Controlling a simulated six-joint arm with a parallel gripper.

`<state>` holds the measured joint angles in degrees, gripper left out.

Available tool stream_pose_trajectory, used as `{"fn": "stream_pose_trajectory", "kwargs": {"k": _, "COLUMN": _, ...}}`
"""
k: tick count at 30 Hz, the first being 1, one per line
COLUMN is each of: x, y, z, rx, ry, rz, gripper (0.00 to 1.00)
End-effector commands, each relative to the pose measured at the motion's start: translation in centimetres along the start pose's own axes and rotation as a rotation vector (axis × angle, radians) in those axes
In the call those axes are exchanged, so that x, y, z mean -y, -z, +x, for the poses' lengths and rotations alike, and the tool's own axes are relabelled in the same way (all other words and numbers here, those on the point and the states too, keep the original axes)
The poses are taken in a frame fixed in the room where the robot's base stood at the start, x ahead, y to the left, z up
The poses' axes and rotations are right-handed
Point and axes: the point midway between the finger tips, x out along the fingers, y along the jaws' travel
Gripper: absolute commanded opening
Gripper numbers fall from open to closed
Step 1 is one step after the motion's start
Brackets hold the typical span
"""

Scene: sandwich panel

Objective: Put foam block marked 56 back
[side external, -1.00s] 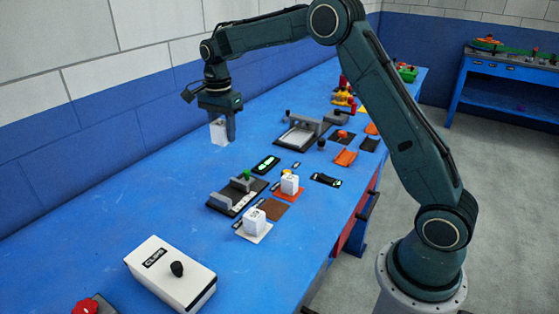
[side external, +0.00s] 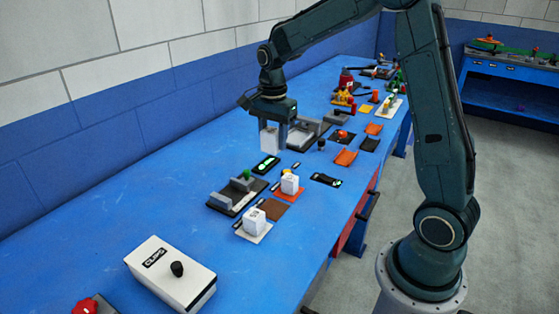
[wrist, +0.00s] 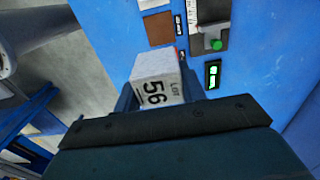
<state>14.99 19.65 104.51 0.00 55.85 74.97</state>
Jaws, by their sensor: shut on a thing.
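The white foam block marked 56 (wrist: 157,80) is held in my gripper, its "LOT 56" label facing the wrist camera. In the side external view the block (side external: 269,139) hangs between the fingers of my gripper (side external: 276,138), above the blue bench and in front of a grey fixture. My gripper is shut on it. Two other white blocks sit on the bench: one (side external: 290,184) on an orange-red mat (side external: 291,196) and one (side external: 254,221) on a white mat (side external: 260,238). An empty brown mat (side external: 273,209) lies between them; a brown mat also shows in the wrist view (wrist: 158,29).
A grey fixture with a green knob (side external: 236,193) and a small display with green digits (side external: 265,164) stand near the blocks.

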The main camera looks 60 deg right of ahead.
Motion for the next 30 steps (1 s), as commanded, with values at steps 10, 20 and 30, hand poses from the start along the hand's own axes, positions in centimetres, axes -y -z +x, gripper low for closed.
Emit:
{"fn": "stream_pose_trajectory", "kwargs": {"k": 10, "x": -0.2, "y": 0.0, "z": 0.8, "rx": 0.001, "ry": -0.003, "rz": 0.0, "gripper": 0.14}}
{"fn": "stream_pose_trajectory", "kwargs": {"k": 20, "x": -0.3, "y": 0.0, "z": 6.0, "rx": 0.001, "ry": -0.005, "rz": 0.001, "gripper": 0.14}}
{"fn": "stream_pose_trajectory", "kwargs": {"k": 30, "x": -0.2, "y": 0.0, "z": 12.4, "rx": 0.002, "ry": -0.005, "rz": 0.001, "gripper": 0.14}}
